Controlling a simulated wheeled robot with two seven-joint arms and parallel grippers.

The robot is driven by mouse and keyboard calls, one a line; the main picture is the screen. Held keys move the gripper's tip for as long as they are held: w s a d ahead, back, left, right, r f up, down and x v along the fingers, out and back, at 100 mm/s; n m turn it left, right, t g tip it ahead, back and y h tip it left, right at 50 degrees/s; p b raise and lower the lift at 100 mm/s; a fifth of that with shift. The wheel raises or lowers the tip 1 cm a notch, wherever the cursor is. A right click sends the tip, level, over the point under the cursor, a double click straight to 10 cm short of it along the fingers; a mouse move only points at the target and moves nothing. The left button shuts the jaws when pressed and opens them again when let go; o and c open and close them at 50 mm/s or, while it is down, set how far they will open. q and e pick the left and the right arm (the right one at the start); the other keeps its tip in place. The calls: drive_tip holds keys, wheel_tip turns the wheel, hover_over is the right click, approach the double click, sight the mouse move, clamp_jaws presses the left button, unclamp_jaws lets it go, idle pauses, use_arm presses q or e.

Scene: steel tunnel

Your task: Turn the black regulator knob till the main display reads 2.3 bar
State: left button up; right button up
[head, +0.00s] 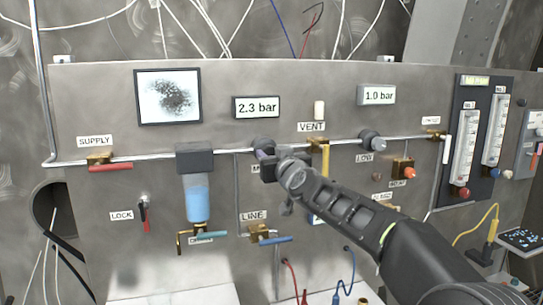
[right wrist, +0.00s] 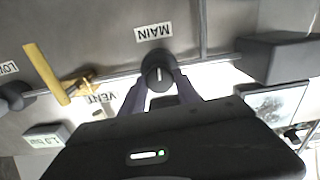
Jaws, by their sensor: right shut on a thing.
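The black regulator knob (right wrist: 158,72) sits under the MAIN label (right wrist: 153,32) in the right wrist view, with a pale mark on its face. My right gripper (right wrist: 160,88) is shut on it, one finger on each side. In the head view my right gripper (head: 268,160) covers most of the knob and its label. The main display (head: 257,107) above it reads 2.3 bar. My left gripper is not in view.
A second display (head: 377,95) reads 1.0 bar above the LOW knob (head: 372,140). The yellow VENT lever (head: 325,160) stands close to the right of my gripper. A blue-bowled filter (head: 197,195) hangs to the left. Steel pipe runs along the panel.

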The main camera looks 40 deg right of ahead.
clamp_jaws()
drive_tip(key=shift+m, duration=0.4)
drive_tip(key=o, duration=1.2)
unclamp_jaws()
drive_tip(key=shift+s, duration=0.15)
drive_tip(key=b+v, duration=0.1)
drive_tip(key=v, duration=0.6)
drive_tip(key=shift+s+a, duration=0.1)
drive_tip(key=shift+s, duration=0.15)
